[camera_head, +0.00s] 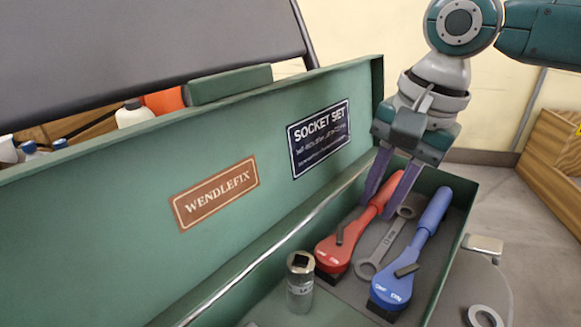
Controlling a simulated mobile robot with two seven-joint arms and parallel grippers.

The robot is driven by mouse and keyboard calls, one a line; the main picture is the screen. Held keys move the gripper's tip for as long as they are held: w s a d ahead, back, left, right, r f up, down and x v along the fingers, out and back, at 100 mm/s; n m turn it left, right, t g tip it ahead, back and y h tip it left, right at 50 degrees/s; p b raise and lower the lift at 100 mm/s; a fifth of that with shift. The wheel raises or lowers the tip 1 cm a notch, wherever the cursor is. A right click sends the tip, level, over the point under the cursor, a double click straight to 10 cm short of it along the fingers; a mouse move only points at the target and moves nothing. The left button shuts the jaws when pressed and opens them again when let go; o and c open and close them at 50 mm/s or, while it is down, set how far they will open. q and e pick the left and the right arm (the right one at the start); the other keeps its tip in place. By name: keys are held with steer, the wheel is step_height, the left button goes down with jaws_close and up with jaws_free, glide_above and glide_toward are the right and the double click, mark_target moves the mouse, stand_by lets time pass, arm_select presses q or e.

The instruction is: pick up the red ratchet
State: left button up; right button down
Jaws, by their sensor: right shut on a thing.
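The red ratchet (342,249) lies lengthwise in the green toolbox (452,261), its head towards me and its handle pointing away. My right gripper (387,208) reaches down from the upper right. Its two purple fingers are shut on the red ratchet's handle, one on each side. The ratchet looks to be still down in the box; I cannot tell whether it touches the floor of the box. My left gripper is not in view.
A grey wrench (382,248) lies right beside the red ratchet, with a blue ratchet (413,255) beyond it. A metal socket (300,283) stands upright near the ratchet's head. The open lid (110,230) rises at the left. A wooden crate (549,150) is at the far right.

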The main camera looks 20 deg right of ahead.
mark_target(381, 198)
stand_by(0.9)
step_height(381, 198, up, 23)
steer(key=p, duration=1.8)
steer(key=shift+p, duration=0.35)
